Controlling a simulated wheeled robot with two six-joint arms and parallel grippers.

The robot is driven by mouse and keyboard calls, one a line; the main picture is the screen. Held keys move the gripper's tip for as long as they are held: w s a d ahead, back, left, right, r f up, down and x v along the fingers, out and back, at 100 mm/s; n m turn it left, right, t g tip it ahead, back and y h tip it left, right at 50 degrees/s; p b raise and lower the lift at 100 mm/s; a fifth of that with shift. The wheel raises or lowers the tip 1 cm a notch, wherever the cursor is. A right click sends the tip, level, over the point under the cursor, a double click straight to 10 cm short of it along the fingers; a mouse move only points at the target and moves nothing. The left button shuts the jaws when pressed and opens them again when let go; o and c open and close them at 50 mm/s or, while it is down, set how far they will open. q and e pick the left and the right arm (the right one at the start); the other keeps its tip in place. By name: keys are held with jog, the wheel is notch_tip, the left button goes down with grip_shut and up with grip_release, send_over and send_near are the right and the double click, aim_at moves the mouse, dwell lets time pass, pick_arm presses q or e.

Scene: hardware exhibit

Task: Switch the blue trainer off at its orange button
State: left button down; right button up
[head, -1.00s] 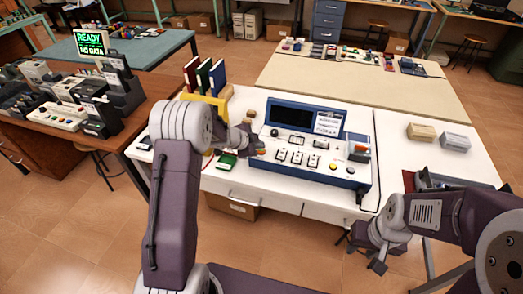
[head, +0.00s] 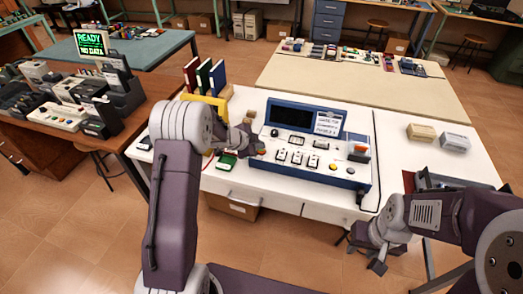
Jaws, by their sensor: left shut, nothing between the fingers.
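The blue trainer (head: 255,163) stands on the white bench, with a dark screen (head: 292,116), a white label card, white switch modules and several coloured controls on its sloped panel. An orange spot (head: 361,148) shows at the panel's right; I cannot tell whether it is the button. Small coloured spots also show at the panel's left edge, partly hidden by my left gripper (head: 259,149). That gripper is shut and empty, its tip at this left edge; contact is unclear. My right gripper (head: 378,267) hangs low, in front of the bench and away from the trainer; its jaw opening is unclear.
Red, green and blue books (head: 204,76) and a yellow frame (head: 222,101) stand left of the trainer. A small green-topped device (head: 226,161) lies near the bench's front edge.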

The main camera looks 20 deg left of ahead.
aim_at(259, 152)
pick_arm(q)
jog(key=shift+f, duration=0.1)
dwell(0.3)
jog(key=shift+f, duration=0.35)
dwell(0.4)
jog(key=shift+r+p, duration=0.45)
jog(key=shift+p, duration=0.05)
notch_tip(259, 152, up, 6)
jog(key=p, duration=0.7)
